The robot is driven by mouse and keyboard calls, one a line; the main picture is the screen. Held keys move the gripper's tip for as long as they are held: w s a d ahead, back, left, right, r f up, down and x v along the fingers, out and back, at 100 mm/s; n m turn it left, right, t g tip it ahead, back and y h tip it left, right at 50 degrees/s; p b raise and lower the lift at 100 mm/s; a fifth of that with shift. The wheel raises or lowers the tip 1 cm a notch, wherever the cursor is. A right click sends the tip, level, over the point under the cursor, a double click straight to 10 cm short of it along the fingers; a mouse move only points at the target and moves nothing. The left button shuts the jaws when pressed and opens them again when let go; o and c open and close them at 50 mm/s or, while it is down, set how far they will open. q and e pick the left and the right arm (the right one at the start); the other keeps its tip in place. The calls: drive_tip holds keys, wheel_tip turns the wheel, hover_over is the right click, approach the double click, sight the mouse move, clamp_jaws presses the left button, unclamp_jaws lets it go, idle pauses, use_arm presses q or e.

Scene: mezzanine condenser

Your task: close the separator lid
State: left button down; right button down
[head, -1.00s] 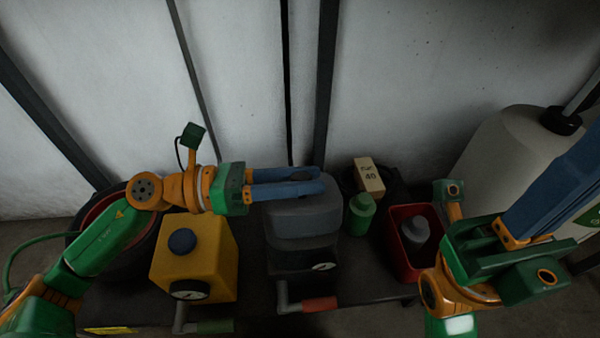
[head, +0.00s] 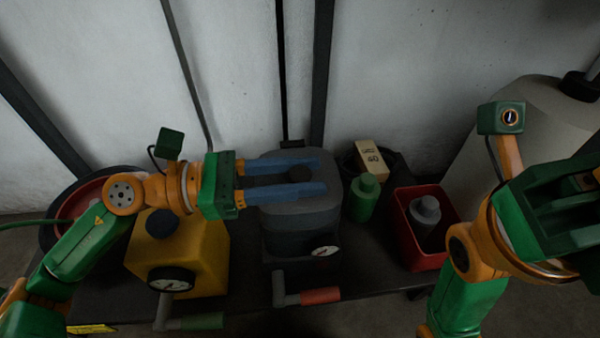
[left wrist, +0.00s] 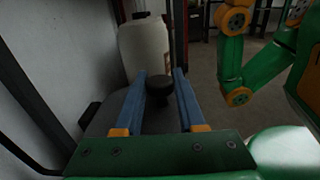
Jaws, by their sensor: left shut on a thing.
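The separator appears to be the dark box (head: 299,246) with a dial on its front, in the middle of the bench in the head view. Its grey lid (head: 300,209) lies over the top, with a round black knob. I cannot tell whether the lid is fully seated. My left gripper (head: 297,176) reaches in from the left, its blue fingers either side of the knob and shut on it. The left wrist view shows the knob (left wrist: 158,88) between the fingers. My right gripper (head: 565,190) is at the right edge, its fingertips out of frame.
A yellow box (head: 197,250) with a dial stands left of the separator. A green bottle (head: 363,198), a cream carton (head: 371,160) and a red bin (head: 407,241) holding a grey bottle are to the right. A red-handled crank (head: 310,297) sticks out in front.

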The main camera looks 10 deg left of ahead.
use_arm(q)
drive_tip(key=c, duration=0.5)
unclamp_jaws()
drive_tip(key=shift+a, duration=0.1)
drive_tip(key=v, duration=0.7)
drive_tip(key=shift+s, duration=0.1)
